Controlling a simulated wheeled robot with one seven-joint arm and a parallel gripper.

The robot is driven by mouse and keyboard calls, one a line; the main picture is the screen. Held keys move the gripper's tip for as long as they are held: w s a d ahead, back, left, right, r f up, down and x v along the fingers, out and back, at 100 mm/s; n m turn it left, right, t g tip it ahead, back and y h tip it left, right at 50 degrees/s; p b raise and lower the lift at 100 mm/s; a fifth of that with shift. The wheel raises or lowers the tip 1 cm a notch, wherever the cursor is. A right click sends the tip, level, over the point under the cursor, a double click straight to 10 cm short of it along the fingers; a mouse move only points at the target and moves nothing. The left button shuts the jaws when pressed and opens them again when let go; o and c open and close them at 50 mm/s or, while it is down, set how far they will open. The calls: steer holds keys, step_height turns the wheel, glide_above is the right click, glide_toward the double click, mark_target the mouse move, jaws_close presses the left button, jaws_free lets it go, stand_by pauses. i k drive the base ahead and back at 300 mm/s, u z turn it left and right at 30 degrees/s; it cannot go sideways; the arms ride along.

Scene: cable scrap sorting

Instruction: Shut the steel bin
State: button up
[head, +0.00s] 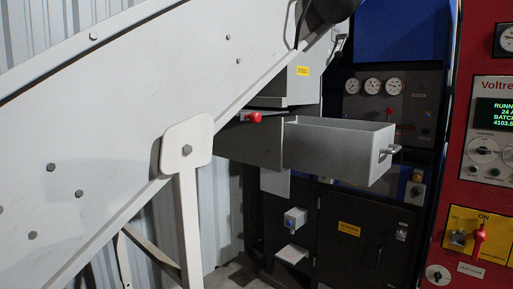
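The steel bin (335,148) is a long grey box, open at the top, in the middle of the head view. It sticks out from under the grey housing (303,82) like a pulled-out drawer, pointing right. A small bar handle (391,151) is on its right end face. The bin's floor and any contents are hidden by its near wall. My gripper does not show in this view.
A big pale sloping conveyor side (110,120) with a white support leg (187,220) fills the left. A red knob (254,117) sits by the bin's left part. Behind is a dark gauge cabinet (410,105); at right, a red control panel (480,185).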

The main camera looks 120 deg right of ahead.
mark_target(359, 152)
steer(key=z, duration=3.9)
steer(key=k, duration=1.25)
steer(key=z, duration=1.5)
steer(key=i, duration=1.75)
steer(key=u, duration=0.35)
steer(key=i, duration=0.8)
steer(key=u, duration=0.5)
